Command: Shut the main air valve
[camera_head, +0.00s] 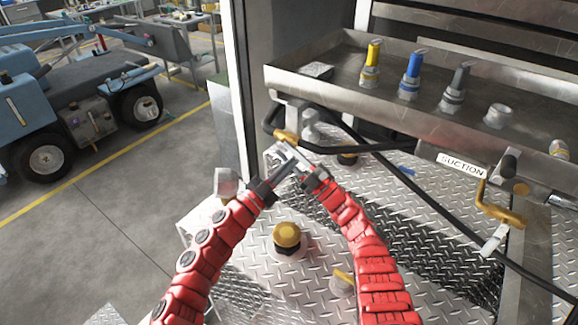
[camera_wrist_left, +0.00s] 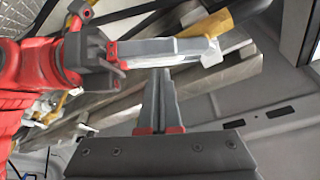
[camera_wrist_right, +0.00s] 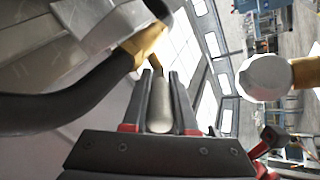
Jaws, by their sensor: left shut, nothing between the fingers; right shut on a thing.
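The valve has a brass body (camera_head: 286,136) at the left end of the steel tray, with a black hose beside it. In the right wrist view the brass body (camera_wrist_right: 143,47) is just beyond my fingers, and a rounded grey lever (camera_wrist_right: 160,106) lies between them. My right gripper (camera_wrist_right: 160,88) is shut on this lever; it also shows in the head view (camera_head: 296,158). My left gripper (camera_wrist_left: 160,85) is shut and empty, close beside the right gripper's fingers. In the head view the two grippers overlap and hide most of the lever, so its exact angle is hard to tell.
A steel tray (camera_head: 400,112) above holds yellow (camera_head: 372,65), blue (camera_head: 411,75) and grey (camera_head: 457,85) capped fittings. A SUCTION label (camera_head: 461,165) and a brass valve (camera_head: 500,210) are at right. A yellow-capped knob (camera_head: 287,236) stands on the tread plate between my arms.

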